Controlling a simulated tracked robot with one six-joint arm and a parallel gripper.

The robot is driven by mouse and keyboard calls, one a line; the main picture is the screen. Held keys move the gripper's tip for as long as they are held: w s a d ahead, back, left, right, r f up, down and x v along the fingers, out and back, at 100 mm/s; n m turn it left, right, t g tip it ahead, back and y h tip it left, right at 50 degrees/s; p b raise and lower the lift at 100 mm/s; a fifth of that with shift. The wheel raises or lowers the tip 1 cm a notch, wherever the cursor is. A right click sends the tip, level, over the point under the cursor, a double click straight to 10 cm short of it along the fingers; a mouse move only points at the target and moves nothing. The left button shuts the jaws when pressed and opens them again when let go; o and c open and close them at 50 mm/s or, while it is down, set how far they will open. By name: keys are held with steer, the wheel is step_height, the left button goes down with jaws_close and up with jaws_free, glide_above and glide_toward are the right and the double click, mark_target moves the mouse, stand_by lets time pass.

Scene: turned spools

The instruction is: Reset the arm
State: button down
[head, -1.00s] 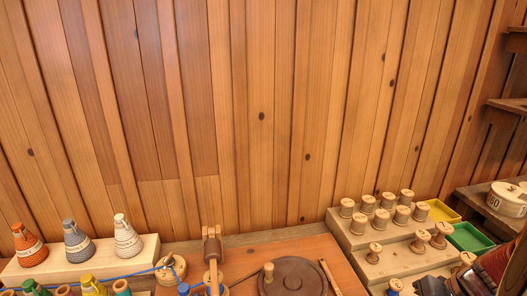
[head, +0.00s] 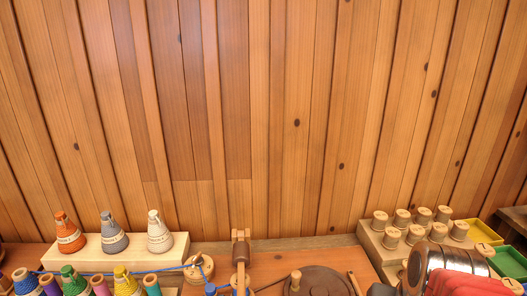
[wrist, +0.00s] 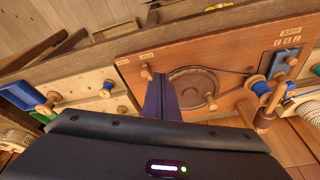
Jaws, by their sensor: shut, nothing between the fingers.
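My gripper (wrist: 160,80) shows in the wrist view as narrow dark fingers pressed together, with nothing between them. It is in front of a brown board (wrist: 130,62) with a round wooden wheel (wrist: 194,90). I cannot tell how far the fingertips are from the board. In the head view part of my arm, a silver cylinder with a red section, shows at the lower right; the gripper is not visible there.
Thread cones, including an orange one (head: 68,232), stand at the left on a pale wooden block (head: 180,246). Several wooden spools sit on a stepped stand (head: 370,243) at the right, by yellow (head: 484,231) and green (head: 508,263) trays. A plank wall (head: 260,110) rises behind.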

steer(key=a+r+n+t, duration=0.2)
steer(key=a+r+n, duration=0.2)
steer(key=a, duration=0.5)
steer(key=shift+s+r+y, duration=0.3)
steer(key=shift+r+y, duration=0.1)
steer(key=shift+r, duration=0.05)
steer(key=shift+a, duration=0.1)
stand_by(0.5)
